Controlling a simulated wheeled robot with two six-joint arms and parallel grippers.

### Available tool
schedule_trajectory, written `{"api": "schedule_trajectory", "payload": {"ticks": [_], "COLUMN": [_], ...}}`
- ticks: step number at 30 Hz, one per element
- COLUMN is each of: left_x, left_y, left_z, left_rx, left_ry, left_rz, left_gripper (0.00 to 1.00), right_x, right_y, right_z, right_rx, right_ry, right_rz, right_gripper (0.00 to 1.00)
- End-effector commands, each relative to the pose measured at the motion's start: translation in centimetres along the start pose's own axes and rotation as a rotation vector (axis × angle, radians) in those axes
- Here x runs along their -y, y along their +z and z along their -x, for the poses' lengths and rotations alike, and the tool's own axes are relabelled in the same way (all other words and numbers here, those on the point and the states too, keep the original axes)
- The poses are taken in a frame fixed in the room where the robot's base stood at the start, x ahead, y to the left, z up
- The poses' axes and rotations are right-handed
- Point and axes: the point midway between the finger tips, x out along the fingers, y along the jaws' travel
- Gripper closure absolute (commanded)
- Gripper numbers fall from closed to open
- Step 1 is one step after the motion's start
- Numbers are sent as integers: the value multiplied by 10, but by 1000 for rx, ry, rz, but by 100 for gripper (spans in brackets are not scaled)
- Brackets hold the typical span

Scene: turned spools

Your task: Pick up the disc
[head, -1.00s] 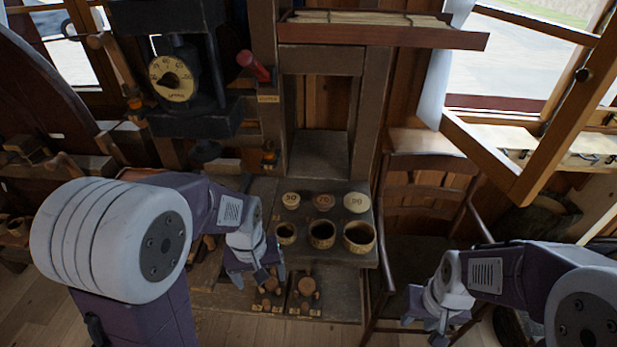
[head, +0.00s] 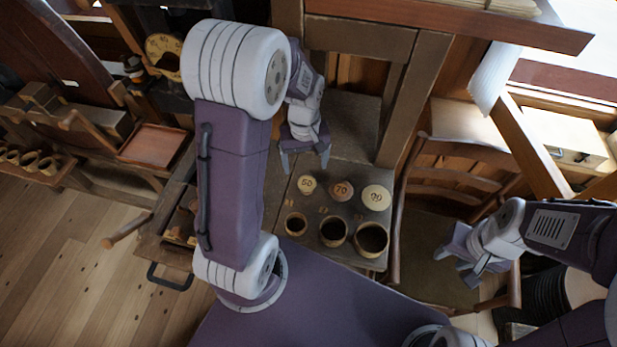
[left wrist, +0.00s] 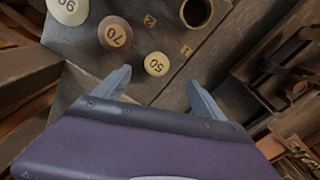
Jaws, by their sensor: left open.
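Three round discs lie in a row on the wooden bench: a pale one marked 50 (head: 307,184), a browner one marked 70 (head: 341,190) and a larger pale one marked 90 (head: 376,197). My left gripper (head: 305,163) is open and empty, just above and behind the 50 disc. In the left wrist view the 50 disc (left wrist: 157,64) shows between the two fingertips, apart from them; the 70 disc (left wrist: 115,33) and 90 disc (left wrist: 68,8) are to its left. My right gripper (head: 458,268) is open and empty in front of the chair, away from the discs.
Three round cups (head: 333,231) stand in front of the discs, growing in size to the right. A wooden chair (head: 462,160) stands right of the bench. A reddish tray (head: 152,145) lies at the left. Open wooden floor (head: 80,235) is at the lower left.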

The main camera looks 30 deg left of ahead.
Motion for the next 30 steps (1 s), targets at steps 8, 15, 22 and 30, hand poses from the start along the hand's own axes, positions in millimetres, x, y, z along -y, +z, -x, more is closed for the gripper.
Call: {"api": "schedule_trajectory", "payload": {"ticks": [8, 15, 22, 30], "left_x": [0, -1, -2, -2], "left_y": [1, 2, 1, 0], "left_z": [-36, -54, -90, -92], "left_rx": [3, 6, 3, 0], "left_ry": [-2, -3, -2, 0], "left_rz": [-1, -2, -2, -1], "left_gripper": [20, 20, 20, 20], "right_x": [0, 0, 0, 0], "right_y": [0, -1, -1, -1], "right_z": [3, 8, 11, 11], "right_rx": [0, 0, 0, 0], "right_ry": [0, 0, 0, 0], "right_rz": [0, 0, 0, 0], "right_gripper": [64, 64, 64, 64]}}
